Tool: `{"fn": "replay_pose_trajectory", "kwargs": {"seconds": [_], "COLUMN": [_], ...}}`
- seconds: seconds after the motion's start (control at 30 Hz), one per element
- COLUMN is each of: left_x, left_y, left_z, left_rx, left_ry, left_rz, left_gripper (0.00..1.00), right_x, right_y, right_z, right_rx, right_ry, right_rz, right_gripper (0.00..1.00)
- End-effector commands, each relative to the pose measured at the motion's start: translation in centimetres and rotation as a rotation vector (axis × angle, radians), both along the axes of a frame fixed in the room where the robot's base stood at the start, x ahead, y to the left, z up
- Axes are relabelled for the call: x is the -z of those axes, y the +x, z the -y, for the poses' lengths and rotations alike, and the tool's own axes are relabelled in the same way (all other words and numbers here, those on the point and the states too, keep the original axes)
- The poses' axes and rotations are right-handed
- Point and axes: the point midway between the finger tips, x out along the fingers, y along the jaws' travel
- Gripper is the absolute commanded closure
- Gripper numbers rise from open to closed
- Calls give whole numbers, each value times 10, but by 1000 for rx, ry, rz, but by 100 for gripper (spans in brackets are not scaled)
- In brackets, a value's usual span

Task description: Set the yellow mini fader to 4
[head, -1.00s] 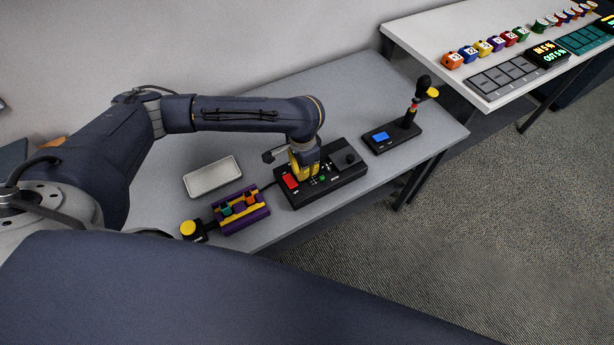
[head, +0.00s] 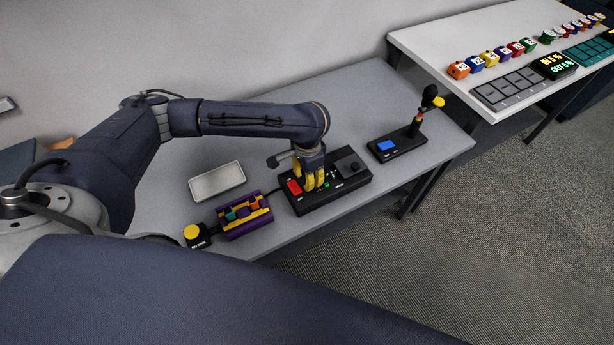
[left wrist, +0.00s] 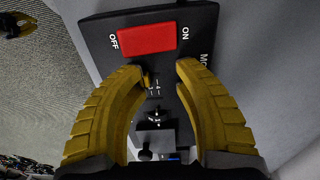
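The black control box (head: 338,193) stands on the grey table, with a red rocker switch (head: 294,187) at its left end. In the left wrist view the switch (left wrist: 147,39) lies between the words OFF and ON. A small yellow piece, apparently the mini fader's knob (left wrist: 147,82), sits beside a scale near the mark 4. Its exact setting is too small to read. My left gripper (head: 315,183) points down over the box. In the left wrist view its yellow fingers (left wrist: 161,72) are spread either side of the knob and scale, apparently not touching the knob.
A purple and yellow block (head: 244,224), a round yellow button (head: 192,232) and a pale tray (head: 217,181) are left of the box. A black stand with a blue screen (head: 387,145) is to the right. A second table (head: 430,50) holds several coloured pieces.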

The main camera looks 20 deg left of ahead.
Motion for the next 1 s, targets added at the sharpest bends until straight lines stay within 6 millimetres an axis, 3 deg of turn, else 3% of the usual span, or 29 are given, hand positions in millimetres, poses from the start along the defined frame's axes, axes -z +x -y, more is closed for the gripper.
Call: {"fn": "replay_pose_trajectory", "kwargs": {"seconds": [0.17, 0.7, 1.0], "left_x": [-6, -88, -114], "left_y": [0, 0, 0], "left_z": [0, 0, 0], "left_rx": [1, 2, 0], "left_ry": [1, 1, 1], "left_rz": [0, 3, 2], "left_gripper": [67, 67, 67], "right_x": [0, 0, 0], "right_y": [-1, 0, 0], "right_z": [1, 0, 0], "right_rx": [0, 0, 0], "right_ry": [-1, 0, 0], "right_rz": [-1, 0, 0], "right_gripper": [100, 100, 100]}}
